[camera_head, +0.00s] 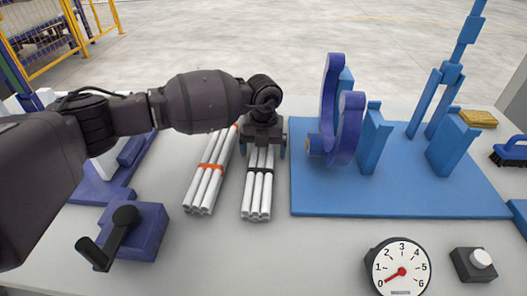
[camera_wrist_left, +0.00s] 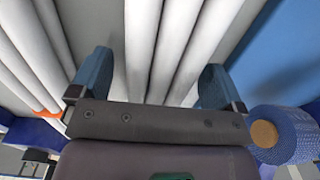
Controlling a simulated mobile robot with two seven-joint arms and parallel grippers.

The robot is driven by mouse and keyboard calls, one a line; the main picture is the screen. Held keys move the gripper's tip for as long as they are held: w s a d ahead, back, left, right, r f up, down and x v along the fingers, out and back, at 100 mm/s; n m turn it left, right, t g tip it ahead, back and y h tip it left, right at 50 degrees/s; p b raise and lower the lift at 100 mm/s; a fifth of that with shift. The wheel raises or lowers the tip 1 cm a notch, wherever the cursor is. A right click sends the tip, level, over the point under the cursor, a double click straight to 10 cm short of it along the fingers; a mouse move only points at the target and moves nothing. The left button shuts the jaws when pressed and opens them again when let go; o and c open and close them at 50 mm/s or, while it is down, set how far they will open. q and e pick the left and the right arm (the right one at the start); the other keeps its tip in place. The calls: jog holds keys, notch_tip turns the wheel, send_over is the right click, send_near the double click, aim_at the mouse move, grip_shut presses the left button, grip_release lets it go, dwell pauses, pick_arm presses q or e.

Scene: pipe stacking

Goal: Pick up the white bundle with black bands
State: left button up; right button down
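The white bundle with black bands (camera_head: 257,194) lies lengthwise on the grey table in the head view, with one black band showing; its far part is hidden by my left gripper. My left gripper (camera_head: 263,150) is over the far part of this bundle, fingers apart on either side. In the left wrist view, the white pipes (camera_wrist_left: 170,45) run between the two blue fingers (camera_wrist_left: 155,78). The gripper is open; whether the right finger touches a pipe I cannot tell. My right gripper is not in view.
A white bundle with orange bands (camera_head: 207,185) lies close on the left. A blue board (camera_head: 400,202) with a purple curved holder (camera_head: 347,130) and blue posts is on the right. A purple clamp-like block (camera_head: 135,230), a dial gauge (camera_head: 398,268) and a button box (camera_head: 472,265) stand nearer.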

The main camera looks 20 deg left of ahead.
pick_arm(q)
jog(key=c, duration=0.9)
jog(key=shift+c, duration=1.2)
